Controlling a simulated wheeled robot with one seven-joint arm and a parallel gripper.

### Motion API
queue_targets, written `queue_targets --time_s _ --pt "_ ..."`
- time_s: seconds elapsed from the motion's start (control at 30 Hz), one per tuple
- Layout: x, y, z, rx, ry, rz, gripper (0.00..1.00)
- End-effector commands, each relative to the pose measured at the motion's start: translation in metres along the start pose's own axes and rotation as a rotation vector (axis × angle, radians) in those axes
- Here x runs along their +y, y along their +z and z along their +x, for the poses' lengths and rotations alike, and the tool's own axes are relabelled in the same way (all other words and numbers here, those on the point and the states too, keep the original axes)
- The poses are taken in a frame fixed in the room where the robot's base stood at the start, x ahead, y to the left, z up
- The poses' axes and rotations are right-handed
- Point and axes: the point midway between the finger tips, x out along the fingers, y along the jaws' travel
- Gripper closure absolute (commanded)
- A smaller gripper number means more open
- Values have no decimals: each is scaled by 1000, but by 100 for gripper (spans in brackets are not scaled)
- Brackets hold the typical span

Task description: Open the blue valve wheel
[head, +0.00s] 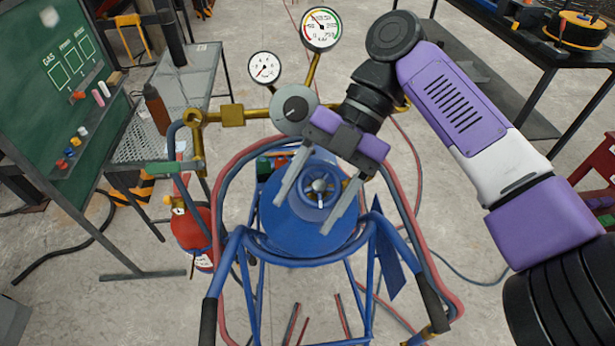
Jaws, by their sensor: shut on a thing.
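The blue valve wheel (320,193) is a small round spoked handwheel with a pale metal hub. It sits on top of a blue cylinder (300,226) held in a blue tubular frame. My gripper (306,217) reaches down from the upper right, with one grey finger on each side of the wheel, and is shut on it. The exact contact of the fingers on the rim is hard to make out. The wheel's face shows between the fingers.
Brass pipework (233,115) with two dial gauges (320,29) stands just behind the cylinder. Red and blue hoses (432,272) loop around the frame. A red extinguisher (190,228) and perforated metal bench (160,145) stand left. A dark table (520,40) stands back right.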

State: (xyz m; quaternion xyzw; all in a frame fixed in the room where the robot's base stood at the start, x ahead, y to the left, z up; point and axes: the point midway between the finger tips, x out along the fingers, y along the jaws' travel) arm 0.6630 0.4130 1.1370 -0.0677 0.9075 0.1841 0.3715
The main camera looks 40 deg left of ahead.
Motion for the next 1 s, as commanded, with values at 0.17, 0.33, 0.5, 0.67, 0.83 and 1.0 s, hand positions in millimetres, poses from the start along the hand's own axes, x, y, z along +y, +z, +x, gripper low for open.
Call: queue_targets --time_s 0.17,0.33,0.5,0.67,0.83,1.0 --pt "-2 -1 1 4 -50 -16 80" --pt "-3 0 2 4 -70 -26 80" --pt "-4 1 4 4 -75 -28 80" --pt "-4 2 4 4 -75 -28 80" --pt "-4 2 4 5 -75 -28 26" --pt "-3 1 3 2 -72 -29 18"
